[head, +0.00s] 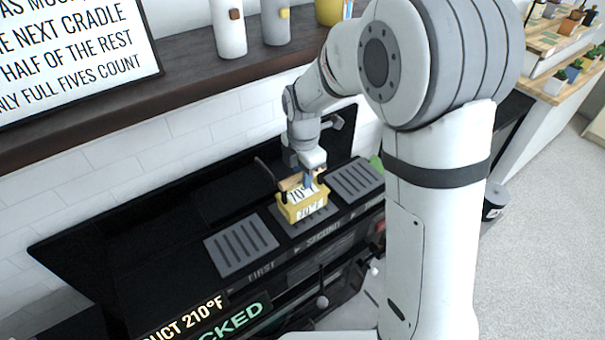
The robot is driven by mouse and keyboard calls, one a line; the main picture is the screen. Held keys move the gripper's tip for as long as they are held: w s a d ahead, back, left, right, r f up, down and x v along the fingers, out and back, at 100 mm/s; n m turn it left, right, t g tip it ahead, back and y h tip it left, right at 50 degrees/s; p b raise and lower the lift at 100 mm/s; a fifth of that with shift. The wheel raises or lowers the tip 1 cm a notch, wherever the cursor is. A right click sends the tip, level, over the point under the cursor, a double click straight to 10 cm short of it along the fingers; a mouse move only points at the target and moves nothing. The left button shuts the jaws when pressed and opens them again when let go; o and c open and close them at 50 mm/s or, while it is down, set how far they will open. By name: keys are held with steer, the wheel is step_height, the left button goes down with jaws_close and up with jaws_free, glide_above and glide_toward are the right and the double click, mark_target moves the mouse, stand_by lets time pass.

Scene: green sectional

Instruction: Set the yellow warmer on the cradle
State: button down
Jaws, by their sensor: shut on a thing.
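The yellow warmer (291,213) is a small box with white labels on its top and front and a brown handle-like piece on top. My gripper (308,182) points down from above and is shut on the warmer's top. The warmer is at the middle ribbed grey cradle (325,214), by the word SECOND, and hides most of it. I cannot tell whether it touches the cradle or hangs just above it. A left cradle (240,246), by the word FIRST, and a right cradle (357,180) are both bare.
A dark shelf (190,75) above carries a sign (70,50), two pale canisters and a yellow container (329,11). A small knob lever (322,300) stands in front of the cradles. Potted plants sit on a counter (556,85) at the right. My arm blocks part of the view.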

steer(key=shift+f, duration=0.1)
steer(key=shift+f, duration=0.15)
steer(key=c, duration=1.3)
jaws_free()
steer(key=shift+o, duration=0.2)
step_height(320, 180, up, 12)
steer(key=s+d+m+t, duration=0.1)
steer(key=s+d+m, duration=0.6)
steer(key=m, duration=0.5)
steer(key=s+d+m+t, duration=0.2)
steer(key=s+d+m, duration=0.5)
steer(key=s+m, duration=0.5)
steer(key=shift+s+f+m, duration=0.25)
steer(key=shift+m, duration=0.15)
